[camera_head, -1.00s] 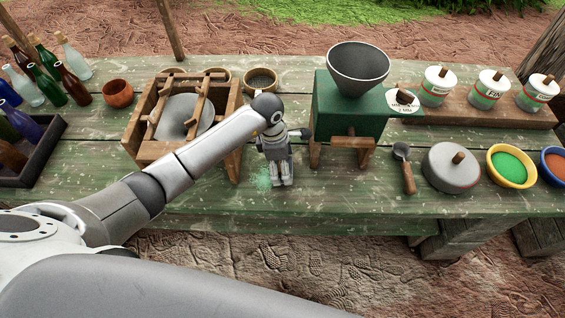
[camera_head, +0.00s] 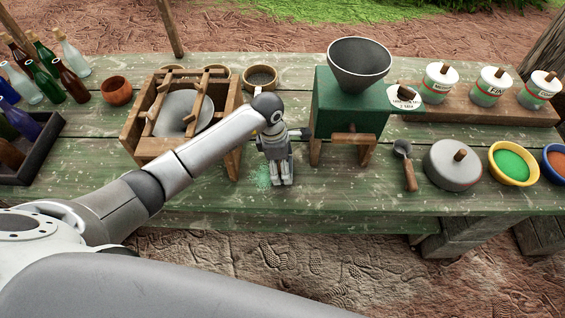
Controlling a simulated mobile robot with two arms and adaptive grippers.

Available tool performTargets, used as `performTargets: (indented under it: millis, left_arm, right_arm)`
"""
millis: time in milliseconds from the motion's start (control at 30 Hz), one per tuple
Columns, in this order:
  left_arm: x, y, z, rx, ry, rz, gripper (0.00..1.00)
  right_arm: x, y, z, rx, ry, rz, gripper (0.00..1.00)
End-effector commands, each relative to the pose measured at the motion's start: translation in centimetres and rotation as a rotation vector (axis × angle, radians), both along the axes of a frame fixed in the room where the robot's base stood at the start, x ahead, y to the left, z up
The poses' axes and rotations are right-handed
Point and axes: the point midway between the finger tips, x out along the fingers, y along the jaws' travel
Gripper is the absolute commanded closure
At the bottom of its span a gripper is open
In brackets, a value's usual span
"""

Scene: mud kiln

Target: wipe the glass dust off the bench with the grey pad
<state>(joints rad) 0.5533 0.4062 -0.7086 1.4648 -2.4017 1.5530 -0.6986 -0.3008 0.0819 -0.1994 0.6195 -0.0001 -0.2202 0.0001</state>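Pale green glass dust (camera_head: 262,178) lies on the worn green plank bench (camera_head: 330,196), in a small patch in front of the wooden-framed box. My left gripper (camera_head: 283,182) points down at the bench just right of this patch, its fingertips at or close to the boards. Its fingers look close together, but whether they hold anything is too small to tell. I cannot make out the grey pad; it may be hidden at or under the gripper. My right gripper is not in view.
A wooden frame with a grey disc (camera_head: 180,113) stands left of the gripper, and a green hopper mill (camera_head: 340,110) right of it. A scoop (camera_head: 408,172), a grey lidded disc (camera_head: 450,172) and a bowl of green powder (camera_head: 511,163) stand further right. Bottles (camera_head: 70,85) crowd the left end.

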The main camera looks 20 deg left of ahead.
Motion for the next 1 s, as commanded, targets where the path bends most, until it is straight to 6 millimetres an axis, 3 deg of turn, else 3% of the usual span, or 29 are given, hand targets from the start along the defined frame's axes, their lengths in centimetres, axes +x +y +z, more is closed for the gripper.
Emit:
performTargets:
  millis: [533,1000]
  left_arm:
    - [0.0,0.2,-0.8,0.001,-0.002,0.001,0.39]
    - [-0.9,3.5,-0.7,0.001,-0.001,0.001,0.39]
  right_arm:
    - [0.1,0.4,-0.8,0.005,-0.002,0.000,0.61]
    - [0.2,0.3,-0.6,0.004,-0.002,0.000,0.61]
